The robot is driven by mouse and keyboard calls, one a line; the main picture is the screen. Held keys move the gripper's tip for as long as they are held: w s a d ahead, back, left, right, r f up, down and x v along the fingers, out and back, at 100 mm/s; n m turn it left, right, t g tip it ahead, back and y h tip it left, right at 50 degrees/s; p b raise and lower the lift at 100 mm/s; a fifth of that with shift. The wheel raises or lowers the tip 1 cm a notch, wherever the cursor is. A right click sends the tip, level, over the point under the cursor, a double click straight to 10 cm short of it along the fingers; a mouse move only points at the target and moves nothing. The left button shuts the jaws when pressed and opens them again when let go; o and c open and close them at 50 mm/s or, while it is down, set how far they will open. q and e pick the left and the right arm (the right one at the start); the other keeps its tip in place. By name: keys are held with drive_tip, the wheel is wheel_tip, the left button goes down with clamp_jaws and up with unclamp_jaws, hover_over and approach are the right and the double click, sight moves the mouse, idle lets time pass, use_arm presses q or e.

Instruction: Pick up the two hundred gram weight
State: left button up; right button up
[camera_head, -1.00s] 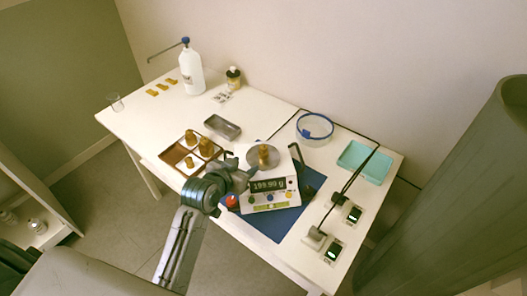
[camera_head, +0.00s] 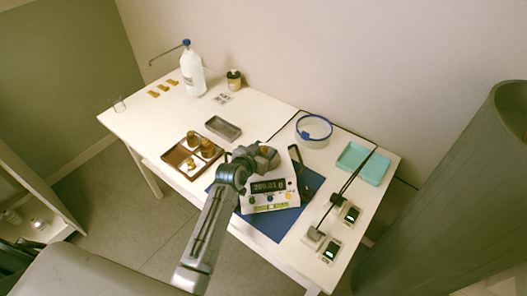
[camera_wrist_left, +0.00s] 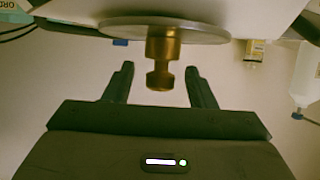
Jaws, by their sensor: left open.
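The brass two hundred gram weight (camera_wrist_left: 162,62) stands on the round steel pan (camera_wrist_left: 205,34) of the balance. In the left wrist view, which is upside down, its knob lies between the two fingers of my left gripper (camera_wrist_left: 160,75). The fingers are open, with a gap on each side of the weight. In the head view my left gripper (camera_head: 258,157) is over the pan and hides the weight. The white balance (camera_head: 283,200) has a lit display (camera_head: 268,186) reading about 200 g. My right gripper is not in view.
A wooden weight box (camera_head: 177,157) with several brass weights stands left of the balance. A grey metal tray (camera_head: 223,127) and a blue-rimmed clear bowl (camera_head: 314,129) lie behind. A teal tray (camera_head: 362,164) is at right. A blue mat (camera_head: 262,225) lies under the balance.

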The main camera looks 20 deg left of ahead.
use_arm(q)
drive_tip(key=shift+w+d+f, duration=0.1)
drive_tip(key=shift+w+f, duration=0.15)
drive_tip(key=shift+w, duration=0.15)
